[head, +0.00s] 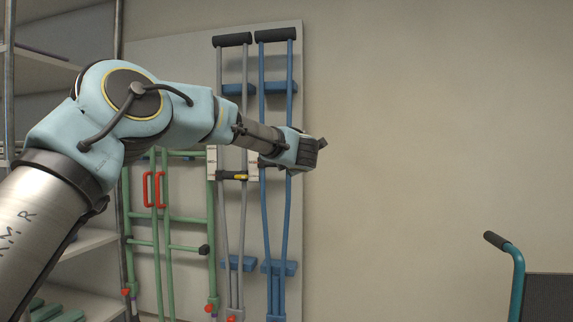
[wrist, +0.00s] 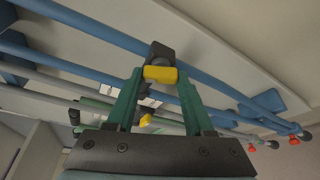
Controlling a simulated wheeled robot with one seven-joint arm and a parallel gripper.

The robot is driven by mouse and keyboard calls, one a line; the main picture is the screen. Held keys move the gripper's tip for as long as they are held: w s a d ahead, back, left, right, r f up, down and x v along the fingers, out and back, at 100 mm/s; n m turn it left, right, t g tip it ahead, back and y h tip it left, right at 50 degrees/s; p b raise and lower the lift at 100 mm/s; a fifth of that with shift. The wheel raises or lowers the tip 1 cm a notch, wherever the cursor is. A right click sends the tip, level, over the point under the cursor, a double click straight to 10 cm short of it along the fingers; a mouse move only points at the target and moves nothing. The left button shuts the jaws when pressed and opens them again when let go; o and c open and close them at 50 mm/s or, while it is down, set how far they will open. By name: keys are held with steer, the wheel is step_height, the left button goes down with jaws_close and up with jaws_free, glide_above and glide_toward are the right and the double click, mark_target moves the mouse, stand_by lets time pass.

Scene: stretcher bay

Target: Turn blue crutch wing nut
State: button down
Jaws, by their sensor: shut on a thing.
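The blue crutch (head: 266,215) hangs on the wall panel, and its blue tubes (wrist: 95,28) cross the wrist view. Its yellow wing nut (wrist: 166,74) sits in front of a dark clamp block (wrist: 160,50). My gripper (wrist: 159,78) has its two green fingers on either side of this wing nut and is shut on it. In the head view my gripper (head: 308,153) is at mid-height of the blue crutch and hides its wing nut.
A grey crutch (head: 221,120) with its own yellow wing nut (head: 241,177) hangs just left. A green frame (head: 165,217) with red handles (head: 153,189) is further left, beside shelves (head: 85,243). The wall to the right is bare. A wheelchair handle (head: 496,240) stands lower right.

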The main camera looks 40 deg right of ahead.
steer(key=shift+w, duration=0.1)
stand_by(0.4)
steer(key=shift+c, duration=1.4)
jaws_free()
steer(key=b+v, duration=0.2)
steer(key=v, duration=0.9)
